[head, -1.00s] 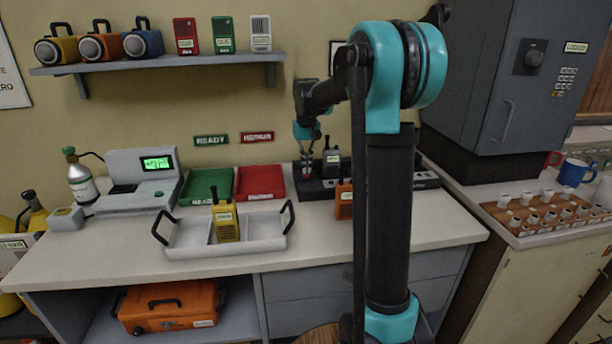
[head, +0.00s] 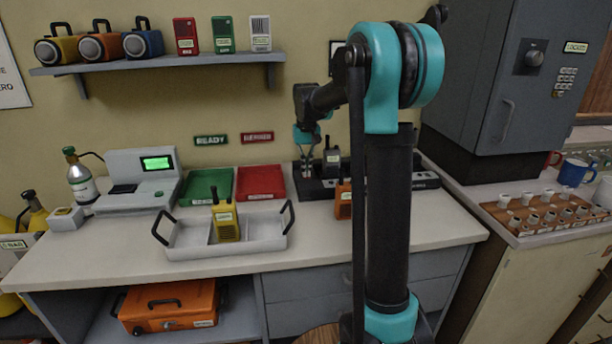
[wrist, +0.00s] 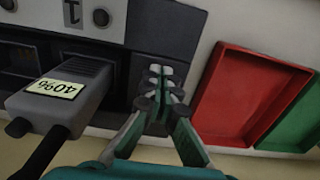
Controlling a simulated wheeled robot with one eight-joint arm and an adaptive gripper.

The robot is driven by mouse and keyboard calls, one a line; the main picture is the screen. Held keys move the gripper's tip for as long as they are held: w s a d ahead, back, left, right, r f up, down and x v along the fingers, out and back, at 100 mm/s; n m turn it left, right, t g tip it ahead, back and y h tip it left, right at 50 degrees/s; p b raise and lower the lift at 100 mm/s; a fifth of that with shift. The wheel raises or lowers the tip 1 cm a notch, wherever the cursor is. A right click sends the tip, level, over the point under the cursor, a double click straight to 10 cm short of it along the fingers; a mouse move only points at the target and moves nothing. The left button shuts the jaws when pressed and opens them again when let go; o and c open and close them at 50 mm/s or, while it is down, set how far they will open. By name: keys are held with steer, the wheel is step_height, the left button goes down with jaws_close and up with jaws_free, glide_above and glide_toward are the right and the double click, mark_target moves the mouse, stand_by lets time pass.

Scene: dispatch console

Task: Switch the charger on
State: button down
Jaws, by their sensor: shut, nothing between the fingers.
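The charger (head: 312,190) is a long dark unit at the back of the bench, holding dark radios. In the wrist view its dark grey top (wrist: 165,30) shows with slots, round knobs and a grey radio (wrist: 75,85) labelled 40%. My gripper (head: 306,172) is over the charger's left end. In the wrist view my gripper (wrist: 160,95) has its fingertips together and empty, over the end of the charger beside the radio. The fingers cover that part of the panel, so I cannot make out a switch or tell whether the tips touch it.
A red tray (head: 260,182) and a green tray (head: 207,187) lie left of the charger. An orange radio (head: 343,200) stands before it. A white tray (head: 185,238) holds a yellow radio (head: 226,222). The right front bench is clear.

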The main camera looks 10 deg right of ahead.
steer(key=shift+f, duration=0.15)
steer(key=shift+r, duration=3.5)
